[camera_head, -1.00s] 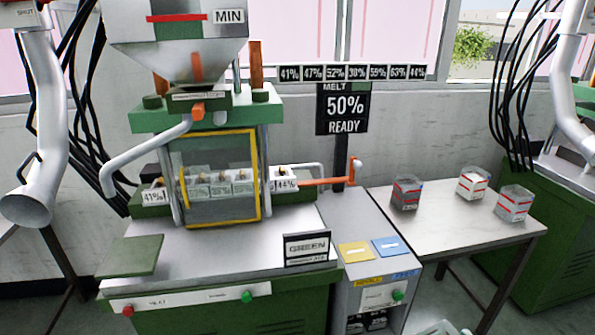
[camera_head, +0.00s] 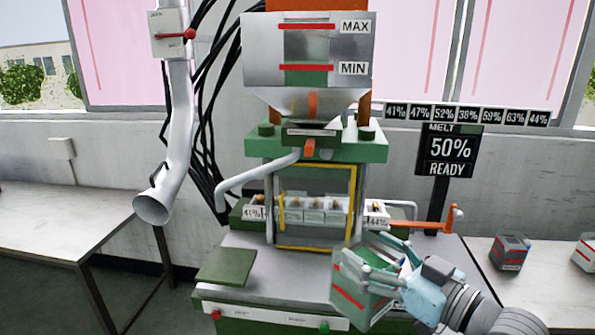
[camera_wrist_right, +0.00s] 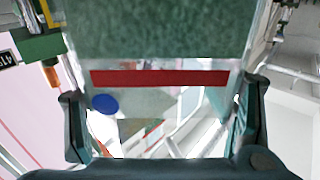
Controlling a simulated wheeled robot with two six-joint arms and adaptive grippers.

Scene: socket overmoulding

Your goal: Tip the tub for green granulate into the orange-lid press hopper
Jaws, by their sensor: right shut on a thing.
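The tub (camera_head: 352,288), clear-walled with a red stripe and green granulate inside, is in my right gripper (camera_head: 386,262), low in front of the press in the head view. The right gripper is shut on it. In the right wrist view the tub (camera_wrist_right: 160,78) fills the middle between the two fingers, with green granulate at the top, a red band and a blue dot. The press hopper (camera_head: 262,58) is a grey box with MAX and MIN marks, above and left of the tub. Its orange lid (camera_head: 315,4) is cut by the top edge. My left gripper is out of view.
The press (camera_head: 265,262) stands below the hopper, with a yellow-framed guard (camera_head: 315,247). A pale pipe (camera_head: 178,140) hangs left of the hopper. A display (camera_head: 448,155) reads 50% READY. Other tubs (camera_head: 510,251) stand on the right table. The left table (camera_head: 70,215) has clear room.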

